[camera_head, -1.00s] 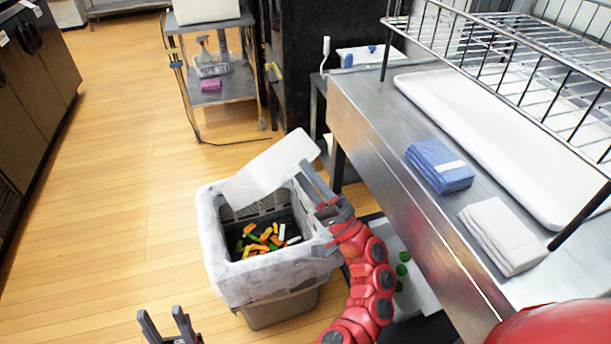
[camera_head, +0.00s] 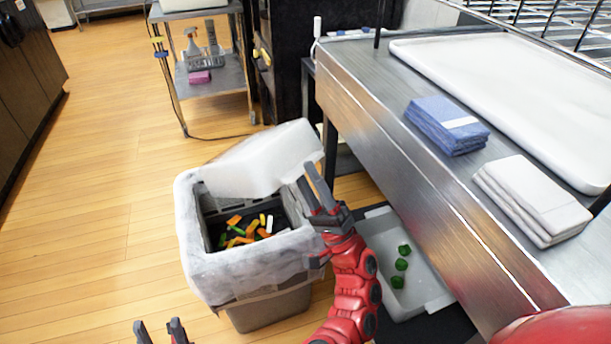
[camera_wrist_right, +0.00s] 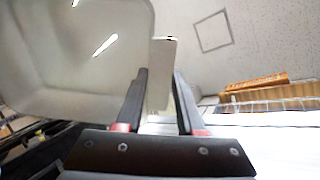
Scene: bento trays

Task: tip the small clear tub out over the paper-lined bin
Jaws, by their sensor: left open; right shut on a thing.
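The small clear tub (camera_head: 262,160) looks whitish and is tilted over the far part of the paper-lined bin (camera_head: 230,262). My right gripper (camera_head: 312,187) is shut on the tub's edge, at the bin's right side. In the right wrist view the tub (camera_wrist_right: 75,60) fills the upper left, with its edge between the fingers (camera_wrist_right: 160,85). I see no pieces in it there, only bright streaks. Orange, green, yellow and white pieces (camera_head: 240,232) lie inside the bin. My left gripper (camera_head: 160,330) is open and empty at the bottom edge, left of the bin.
A steel table (camera_head: 370,105) stands on the right with a white tray (camera_head: 500,85), blue cloths (camera_head: 445,127) and white cloths (camera_head: 530,200). A pale container (camera_head: 420,265) below it holds green pieces. A cart (camera_head: 215,85) stands behind. Floor left of the bin is clear.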

